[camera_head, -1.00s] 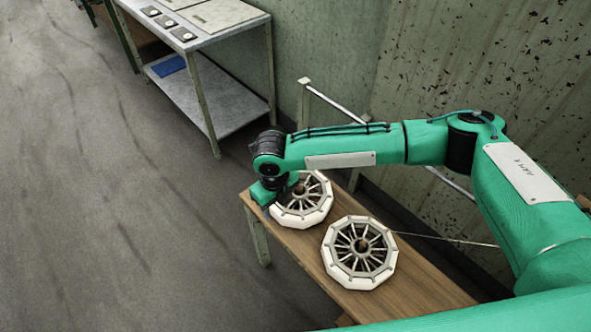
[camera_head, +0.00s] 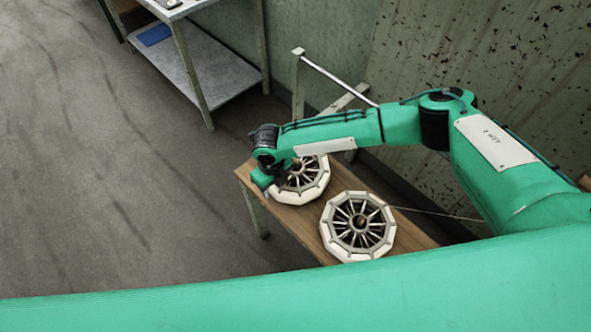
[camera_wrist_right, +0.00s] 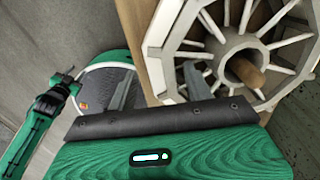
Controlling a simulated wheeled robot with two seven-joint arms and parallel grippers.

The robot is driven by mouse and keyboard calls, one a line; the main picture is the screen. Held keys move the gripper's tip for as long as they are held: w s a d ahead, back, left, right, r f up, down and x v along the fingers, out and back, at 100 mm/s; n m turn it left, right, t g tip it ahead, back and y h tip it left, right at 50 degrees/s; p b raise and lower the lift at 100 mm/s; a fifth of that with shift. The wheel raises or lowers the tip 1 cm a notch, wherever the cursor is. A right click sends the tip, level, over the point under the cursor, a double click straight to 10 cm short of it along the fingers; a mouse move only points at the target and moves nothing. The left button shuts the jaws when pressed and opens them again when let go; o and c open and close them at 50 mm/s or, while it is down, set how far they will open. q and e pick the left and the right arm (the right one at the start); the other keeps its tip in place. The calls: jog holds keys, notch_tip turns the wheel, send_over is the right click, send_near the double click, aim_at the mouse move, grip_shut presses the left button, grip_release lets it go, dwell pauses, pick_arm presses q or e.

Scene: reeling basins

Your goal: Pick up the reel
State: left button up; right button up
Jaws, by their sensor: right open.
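Two pale, many-sided reels with spokes lie flat on a narrow wooden bench (camera_head: 290,222). The far reel (camera_head: 316,188) is partly covered by my right wrist in the head view. The near reel (camera_head: 358,226) is in full view, with a thin line running off to the right. My right gripper (camera_head: 268,187) is at the left edge of the far reel. In the right wrist view, its two grey fingers (camera_wrist_right: 160,88) are apart near the rim of a reel (camera_wrist_right: 245,60). One finger overlaps the rim; contact cannot be told. My left gripper does not show.
A grey metal table (camera_head: 215,92) with a lower shelf and a blue item (camera_head: 154,35) stands at the upper left. A worn wall (camera_head: 500,60) and a metal rail (camera_head: 338,80) lie behind the bench. The floor at left is clear.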

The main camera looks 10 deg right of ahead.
jog(key=shift+w+f, duration=0.1)
jog(key=shift+f, duration=1.7)
grip_shut()
jog(key=shift+r, duration=0.15)
